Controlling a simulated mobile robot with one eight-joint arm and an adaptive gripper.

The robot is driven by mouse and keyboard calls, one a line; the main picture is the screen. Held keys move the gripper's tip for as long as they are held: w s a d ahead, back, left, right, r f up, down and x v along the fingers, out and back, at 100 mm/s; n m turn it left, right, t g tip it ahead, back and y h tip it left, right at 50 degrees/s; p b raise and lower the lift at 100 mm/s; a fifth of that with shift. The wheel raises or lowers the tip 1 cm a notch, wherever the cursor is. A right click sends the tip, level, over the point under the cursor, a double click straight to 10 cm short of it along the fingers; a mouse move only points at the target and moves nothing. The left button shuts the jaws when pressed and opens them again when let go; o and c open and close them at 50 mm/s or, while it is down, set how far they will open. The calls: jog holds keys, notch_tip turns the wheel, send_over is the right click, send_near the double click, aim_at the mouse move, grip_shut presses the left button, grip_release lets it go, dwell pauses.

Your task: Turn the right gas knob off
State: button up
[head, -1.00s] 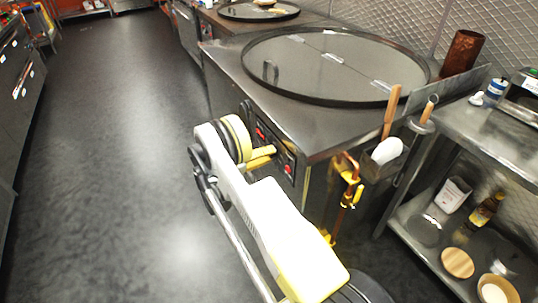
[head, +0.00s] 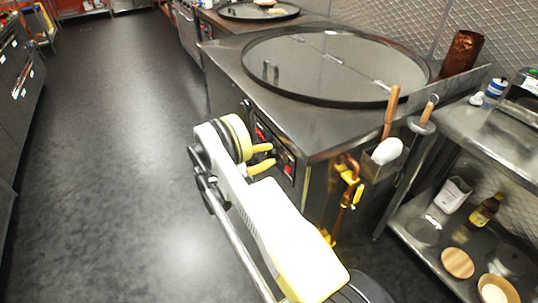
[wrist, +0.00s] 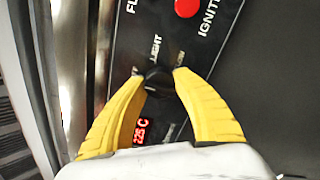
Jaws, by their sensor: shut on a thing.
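My gripper (wrist: 157,75) has yellow fingers closed on a small black gas knob (wrist: 156,82) on the dark control panel (wrist: 150,35). One fingertip is on each side of the knob. In the head view my gripper (head: 273,157) reaches the front panel of the steel counter, one finger above the other, and the knob is hidden. "LIGHT" is printed beside the knob, and another label is partly covered by the right finger. The knob's pointer is too dark to read.
A red ignition button (wrist: 187,6) and a red lit display (wrist: 142,130) are near the knob. A copper pipe with yellow fittings (head: 349,178) is right of the panel. A steel shelf (head: 485,135) stands farther right. Open floor (head: 110,170) lies left.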

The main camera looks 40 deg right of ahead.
jog(key=shift+n, duration=0.4)
jog(key=shift+c, duration=0.2)
jog(key=o, duration=1.3)
jog(key=shift+s+d, duration=0.1)
jog(key=shift+c, duration=0.2)
jog(key=v, duration=1.2)
jog(key=shift+r, duration=0.1)
